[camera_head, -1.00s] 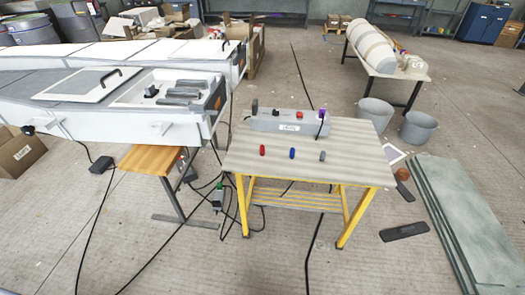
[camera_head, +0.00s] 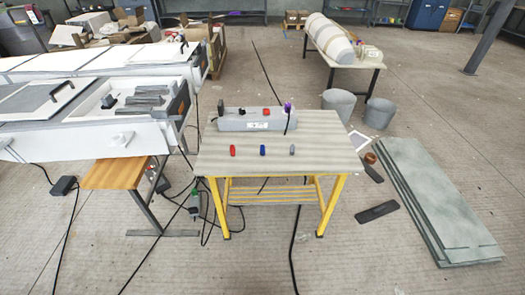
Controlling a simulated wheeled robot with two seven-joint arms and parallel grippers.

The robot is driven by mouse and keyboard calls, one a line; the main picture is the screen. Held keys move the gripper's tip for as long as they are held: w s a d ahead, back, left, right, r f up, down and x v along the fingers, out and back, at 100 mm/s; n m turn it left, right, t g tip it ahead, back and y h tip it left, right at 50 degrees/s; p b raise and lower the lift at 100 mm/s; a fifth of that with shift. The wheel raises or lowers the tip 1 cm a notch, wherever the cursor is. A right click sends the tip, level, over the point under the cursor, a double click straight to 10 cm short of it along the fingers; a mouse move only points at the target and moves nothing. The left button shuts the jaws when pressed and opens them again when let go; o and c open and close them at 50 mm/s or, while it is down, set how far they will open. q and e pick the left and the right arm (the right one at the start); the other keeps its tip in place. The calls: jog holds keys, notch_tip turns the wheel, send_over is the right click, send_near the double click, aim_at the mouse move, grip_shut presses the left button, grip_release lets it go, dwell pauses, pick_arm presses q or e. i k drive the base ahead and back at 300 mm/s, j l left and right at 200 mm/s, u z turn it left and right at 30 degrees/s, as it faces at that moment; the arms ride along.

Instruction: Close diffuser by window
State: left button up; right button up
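I cannot make out for certain a diffuser or a window in the head view. A long grey box (camera_head: 245,124) with a white label lies along the back of the yellow-legged table (camera_head: 225,165). It has a black part at its left end, a red part on top and a purple-topped part at its right end. Whether anything on it is open or shut is too small to tell. Neither of my grippers is in view.
Red (camera_head: 232,150), blue (camera_head: 262,150) and grey (camera_head: 292,149) small pieces stand on the table. White moulds fill the left side. Cables lie on the floor around the table. Grey buckets (camera_head: 379,113) and stacked grey-green sheets (camera_head: 440,205) are at right. Open floor lies in front.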

aim_at(38, 100)
jog(key=j+u, duration=0.1)
jog(key=u, duration=1.4)
